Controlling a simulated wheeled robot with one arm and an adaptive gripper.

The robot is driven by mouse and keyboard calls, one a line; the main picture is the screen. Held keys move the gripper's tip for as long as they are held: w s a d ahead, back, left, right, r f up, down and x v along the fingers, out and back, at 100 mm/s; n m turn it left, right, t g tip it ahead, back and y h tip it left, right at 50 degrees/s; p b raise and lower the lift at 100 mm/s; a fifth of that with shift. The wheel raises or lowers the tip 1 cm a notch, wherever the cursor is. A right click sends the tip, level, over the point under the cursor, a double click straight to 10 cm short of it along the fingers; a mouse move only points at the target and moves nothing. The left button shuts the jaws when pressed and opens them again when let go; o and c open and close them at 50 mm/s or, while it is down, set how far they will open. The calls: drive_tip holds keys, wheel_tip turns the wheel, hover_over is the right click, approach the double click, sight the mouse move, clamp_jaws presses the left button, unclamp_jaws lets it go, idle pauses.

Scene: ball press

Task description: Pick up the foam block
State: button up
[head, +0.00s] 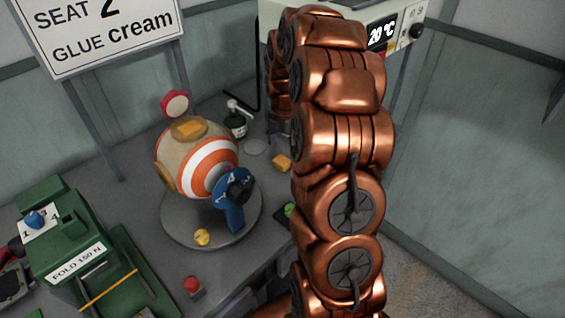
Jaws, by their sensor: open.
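A small orange-yellow block (282,163), which looks like the foam block, lies on the grey bench just left of my copper arm. My gripper is not visible. My arm rises in front and bends down again behind itself, hiding its end, so I cannot tell how far the gripper is from either block.
The orange-and-white ball (208,163) rests on a round grey plate (180,228) with a blue clamp-like part (232,208). A green press (85,260), a red button (193,286) and a yellow piece (202,237) are nearer.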

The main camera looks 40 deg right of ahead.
sight(282, 160)
drive_tip(key=shift+w+a+f+p, duration=0.15)
drive_tip(key=shift+f+p, duration=0.7)
drive_tip(key=shift+f, duration=1.55)
drive_tip(key=c, duration=1)
